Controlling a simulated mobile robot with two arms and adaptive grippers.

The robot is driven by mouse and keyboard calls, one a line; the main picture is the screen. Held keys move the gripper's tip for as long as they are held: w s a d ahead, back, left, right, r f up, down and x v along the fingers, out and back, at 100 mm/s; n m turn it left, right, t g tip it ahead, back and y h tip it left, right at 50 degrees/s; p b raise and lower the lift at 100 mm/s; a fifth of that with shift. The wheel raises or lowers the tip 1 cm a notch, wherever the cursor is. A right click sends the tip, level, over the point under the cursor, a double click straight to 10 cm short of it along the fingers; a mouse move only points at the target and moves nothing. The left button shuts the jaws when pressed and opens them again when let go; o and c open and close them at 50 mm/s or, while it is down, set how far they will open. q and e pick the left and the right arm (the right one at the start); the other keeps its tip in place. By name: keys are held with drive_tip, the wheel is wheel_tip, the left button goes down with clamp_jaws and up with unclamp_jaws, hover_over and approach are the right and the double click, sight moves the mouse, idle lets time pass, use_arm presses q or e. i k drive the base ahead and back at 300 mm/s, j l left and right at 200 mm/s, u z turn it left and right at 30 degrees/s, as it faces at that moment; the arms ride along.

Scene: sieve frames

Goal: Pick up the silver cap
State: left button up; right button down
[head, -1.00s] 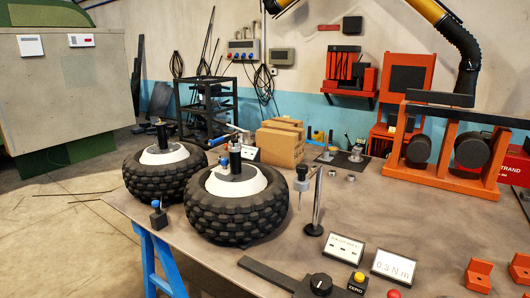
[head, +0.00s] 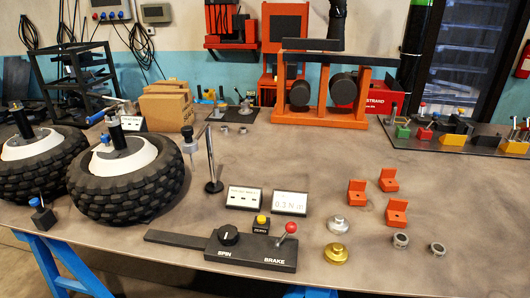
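The silver cap (head: 337,225) sits on the grey-brown table top, right of the red-knobbed lever. It is a small round shiny piece with a raised knob. A gold cap (head: 335,253) of similar shape lies just in front of it, apart from it. Nothing covers the silver cap. Neither of my grippers shows in the head view.
A black SPIN/BRAKE box (head: 250,250) with a red-knobbed lever (head: 291,229) stands left of the caps. Orange brackets (head: 396,212) and two grey rings (head: 401,240) lie to the right. Tyred wheels (head: 127,178) fill the left. The table's right front is clear.

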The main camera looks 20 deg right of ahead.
sight(337, 224)
drive_tip(key=z, duration=1.3)
